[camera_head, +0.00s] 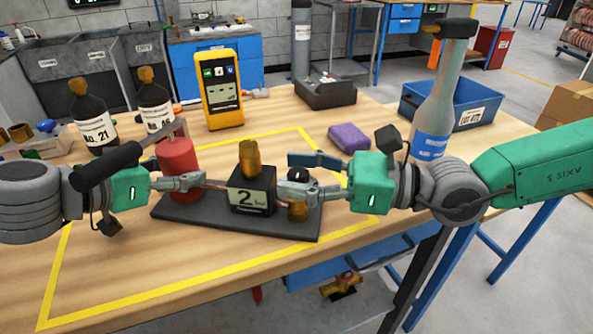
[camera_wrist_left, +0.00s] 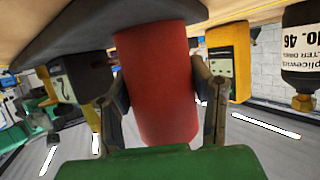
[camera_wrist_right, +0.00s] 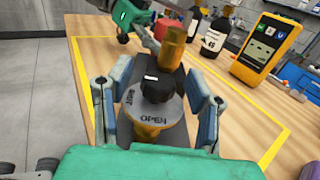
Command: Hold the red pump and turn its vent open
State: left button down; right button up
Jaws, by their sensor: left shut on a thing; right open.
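The red pump (camera_head: 177,158) is an upright cylinder at the left end of a dark base plate (camera_head: 210,214). My left gripper (camera_head: 182,182) is shut on it; in the left wrist view the fingers flank the red pump (camera_wrist_left: 158,85) on both sides. The vent has a brass body (camera_head: 298,211) at the plate's right end. In the right wrist view its black knob (camera_wrist_right: 156,86) sits above a grey dial (camera_wrist_right: 150,112) marked OPEN and SHUT. My right gripper (camera_head: 297,174) is open, its fingers on either side of the knob, with gaps visible.
A black gauge box (camera_head: 252,197) marked 2 with a brass top stands between pump and vent. A purple block (camera_head: 348,137), clear bottle (camera_head: 438,95) and blue bin (camera_head: 480,100) are to the right.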

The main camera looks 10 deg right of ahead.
grip_shut()
jog(key=shift+w+r+n+g, duration=0.15)
jog(key=shift+n+g, duration=0.25)
jog(key=shift+g, duration=0.2)
jog(key=shift+n+g+y, duration=0.4)
jog(key=shift+n+g, duration=0.3)
jog(key=shift+g, duration=0.2)
jog(key=shift+n+g+h, duration=0.15)
jog(key=shift+n+g, duration=0.75)
jog(key=shift+g, duration=0.6)
jog(key=shift+n+g+h, duration=0.15)
jog(key=shift+n+g, duration=0.75)
jog(key=shift+g, duration=0.6)
grip_release()
